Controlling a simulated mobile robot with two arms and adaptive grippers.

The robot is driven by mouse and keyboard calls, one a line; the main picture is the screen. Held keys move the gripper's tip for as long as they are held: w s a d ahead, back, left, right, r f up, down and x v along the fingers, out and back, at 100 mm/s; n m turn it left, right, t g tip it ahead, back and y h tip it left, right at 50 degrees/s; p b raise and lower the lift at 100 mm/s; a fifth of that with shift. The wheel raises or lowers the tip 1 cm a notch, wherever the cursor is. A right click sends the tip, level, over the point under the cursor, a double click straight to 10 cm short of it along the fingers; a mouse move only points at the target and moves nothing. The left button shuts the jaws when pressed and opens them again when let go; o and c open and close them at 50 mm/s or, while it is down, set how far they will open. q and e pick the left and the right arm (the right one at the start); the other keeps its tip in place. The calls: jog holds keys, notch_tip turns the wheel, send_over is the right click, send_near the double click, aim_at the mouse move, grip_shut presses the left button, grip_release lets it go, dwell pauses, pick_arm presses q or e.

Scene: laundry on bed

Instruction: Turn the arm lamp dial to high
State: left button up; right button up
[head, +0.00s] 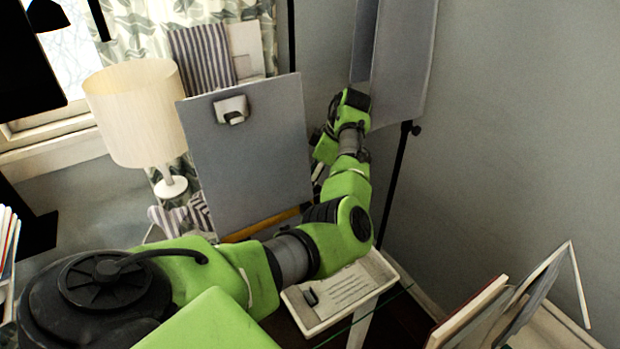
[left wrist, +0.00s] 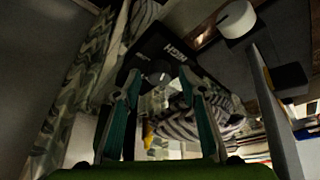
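In the left wrist view, a dark panel (left wrist: 190,42) carries the word HIGH in upside-down letters. A small dark round knob (left wrist: 158,78), apparently the dial, is near it. My left gripper (left wrist: 159,82) is open, with one finger on each side of the knob and a visible gap on both sides. I cannot tell how near the fingertips are in depth. The knob's pointer setting is not readable. In the head view my left arm reaches up past the right of a grey board, and its gripper is hidden. My right gripper is not in view.
A grey clipboard-like board (head: 245,160) stands left of my arm. A white-shaded table lamp (head: 135,115) is further left. A white tray (head: 340,295) lies below my arm. A thin black pole (head: 398,175) stands close right of my arm, with open wall beyond.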

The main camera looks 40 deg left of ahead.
pick_arm(q)
jog(key=shift+f, duration=0.1)
grip_shut()
jog(key=shift+p, duration=0.3)
jog(key=m+p, duration=0.1)
jog(key=p, duration=0.1)
jog(key=m+t+p, duration=0.1)
jog(key=p, duration=0.1)
jog(key=m+p, duration=0.1)
jog(key=p, duration=0.1)
jog(key=shift+s+r+m+y, duration=0.2)
jog(key=shift+r+m+y, duration=0.1)
jog(key=shift+m+y, duration=0.1)
jog(key=shift+f+m+t+p, duration=0.25)
jog(key=shift+m+t+p, duration=0.15)
jog(key=shift+m+p, duration=0.1)
jog(key=shift+w, duration=0.1)
grip_release()
